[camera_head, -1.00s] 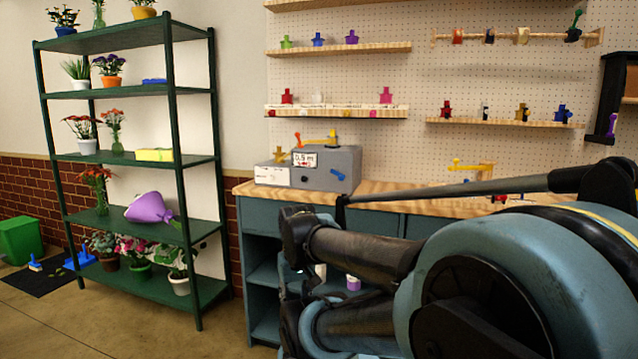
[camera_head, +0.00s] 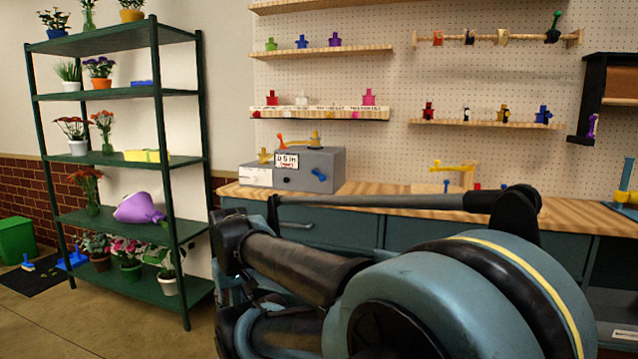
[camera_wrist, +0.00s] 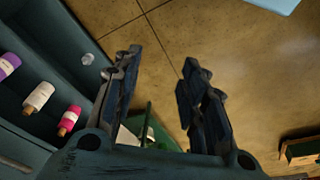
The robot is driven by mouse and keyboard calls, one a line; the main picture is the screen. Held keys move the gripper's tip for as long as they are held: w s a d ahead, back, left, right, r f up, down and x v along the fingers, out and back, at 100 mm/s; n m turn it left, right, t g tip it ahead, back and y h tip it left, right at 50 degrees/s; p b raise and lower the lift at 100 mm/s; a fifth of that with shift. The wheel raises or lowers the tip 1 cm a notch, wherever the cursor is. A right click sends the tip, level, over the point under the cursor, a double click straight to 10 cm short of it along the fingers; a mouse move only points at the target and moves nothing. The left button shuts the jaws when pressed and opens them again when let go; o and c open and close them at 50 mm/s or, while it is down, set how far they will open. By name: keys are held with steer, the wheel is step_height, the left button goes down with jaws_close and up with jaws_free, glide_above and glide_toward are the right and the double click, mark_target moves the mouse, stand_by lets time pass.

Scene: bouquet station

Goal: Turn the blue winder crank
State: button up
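The blue winder crank (camera_head: 319,174) is a small blue handle on the front of a grey box (camera_head: 318,160) on the workbench. The box also bears a label and orange and yellow levers on top. My gripper (camera_wrist: 158,66) is open in the wrist view, its two dark fingers apart with nothing between them. It points down over the tiled floor. The crank is out of the wrist view. In the head view my folded arm fills the lower middle, in front of and below the box, and the gripper's fingers cannot be made out.
The wooden workbench top (camera_head: 378,200) has a yellow stand (camera_head: 452,170) right of the box. Pegboard shelves hang above. A green plant rack (camera_head: 182,230) stands at left. Spools (camera_wrist: 40,97) sit in a cabinet beside my gripper in the wrist view. Floor shows below the gripper.

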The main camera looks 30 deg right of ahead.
steer(key=w+d+r+m+t+h, duration=0.1)
steer(key=w+d+r+h, duration=0.2)
steer(key=w+d+r, duration=0.3)
steer(key=w+d+r+m+t+h, duration=0.1)
steer(key=w+d+r+h, duration=0.2)
steer(key=w+d, duration=0.35)
steer(key=m+t+h, duration=0.1)
steer(key=m+h, duration=0.1)
steer(key=h, duration=0.6)
glide_toward(321, 179)
steer(key=shift+n, duration=0.3)
steer(key=x, duration=1)
steer(key=shift+w+d+f, duration=0.15)
steer(key=shift+d, duration=0.1)
jaws_close()
